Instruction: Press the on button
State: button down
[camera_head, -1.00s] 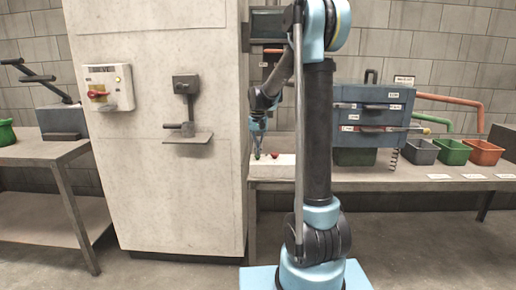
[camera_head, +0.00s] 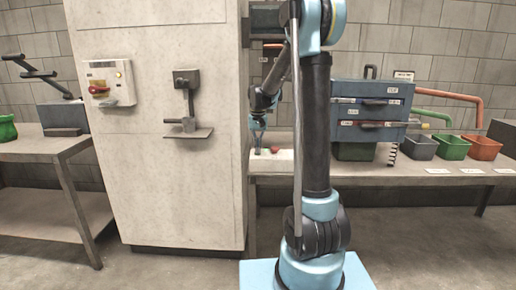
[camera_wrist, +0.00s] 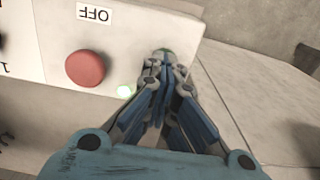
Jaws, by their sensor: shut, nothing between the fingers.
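A white button box (camera_head: 285,160) stands on the right bench behind my arm; it also fills the upper left of the wrist view (camera_wrist: 118,30). A round red button (camera_wrist: 85,68) is on its face beside a label reading OFF (camera_wrist: 95,13); the red button also shows in the head view (camera_head: 275,150). A greenish edge shows at the tips, mostly hidden. In the head view my gripper (camera_head: 258,148) points down at the box.
A tall pale cabinet (camera_head: 160,190) with a control panel (camera_head: 109,82) and a lever bracket (camera_head: 187,110) stands close left of my gripper. Another bench (camera_head: 35,147) stands at far left.

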jog(key=shift+w+r, duration=0.25)
jog(key=shift+r, duration=0.1)
notch_tip(320, 180, up, 13)
jog(key=shift+s, duration=0.2)
dwell(0.6)
jog(key=s+d+f+t, duration=0.1)
jog(key=s+d+f, duration=0.25)
jog(key=s, duration=0.75)
jog(key=s+d+f, duration=0.2)
jog(key=s+d, duration=0.2)
jog(key=s, duration=0.7)
jog(key=s+d+f+n+t, duration=0.1)
jog(key=s+d+f, duration=0.1)
jog(key=s+f, duration=1.2)
jog(key=shift+s+d+f+n, duration=0.3)
jog(key=shift+s+f, duration=0.05)
jog(key=shift+s, duration=0.45)
